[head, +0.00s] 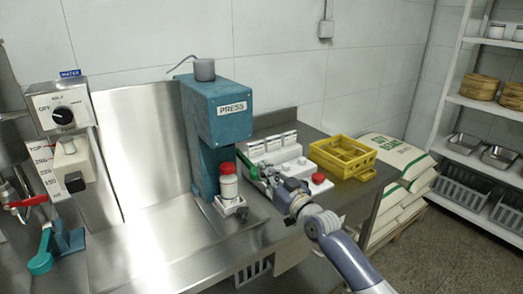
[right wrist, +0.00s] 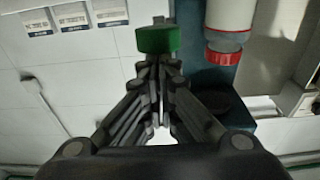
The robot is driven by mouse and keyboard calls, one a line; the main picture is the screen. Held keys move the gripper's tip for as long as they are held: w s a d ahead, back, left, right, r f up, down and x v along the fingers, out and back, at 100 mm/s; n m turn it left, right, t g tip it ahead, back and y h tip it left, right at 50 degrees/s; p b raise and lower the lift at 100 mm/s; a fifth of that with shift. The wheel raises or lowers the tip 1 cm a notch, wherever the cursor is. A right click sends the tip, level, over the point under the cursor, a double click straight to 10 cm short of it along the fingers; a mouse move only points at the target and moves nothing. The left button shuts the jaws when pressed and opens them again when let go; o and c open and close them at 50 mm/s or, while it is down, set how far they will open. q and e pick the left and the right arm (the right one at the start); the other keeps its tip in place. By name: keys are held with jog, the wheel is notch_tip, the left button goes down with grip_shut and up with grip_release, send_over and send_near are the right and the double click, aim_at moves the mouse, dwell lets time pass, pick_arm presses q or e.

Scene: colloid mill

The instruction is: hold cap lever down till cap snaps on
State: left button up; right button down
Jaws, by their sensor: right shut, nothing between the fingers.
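The teal cap press (head: 218,120) stands on the steel counter with a PRESS label on its head. A white bottle (head: 228,188) with a red cap (head: 228,168) stands upright in a white holder at its foot; the bottle also shows inverted in the right wrist view (right wrist: 230,14). The green lever (head: 247,166) is at the press's right side, and its green end (right wrist: 158,39) shows in the right wrist view. My right gripper (right wrist: 159,60) is shut and empty, its fingertips at the green end; whether they touch it I cannot tell. My left gripper is not in view.
The steel counter in front of the press is clear.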

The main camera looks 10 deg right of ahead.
pick_arm(q)
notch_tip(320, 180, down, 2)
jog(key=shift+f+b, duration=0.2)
jog(key=shift+b, duration=0.65)
pick_arm(e)
notch_tip(320, 180, down, 3)
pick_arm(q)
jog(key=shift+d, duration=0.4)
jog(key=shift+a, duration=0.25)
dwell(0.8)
pick_arm(e)
jog(key=shift+r, duration=0.1)
dwell(0.9)
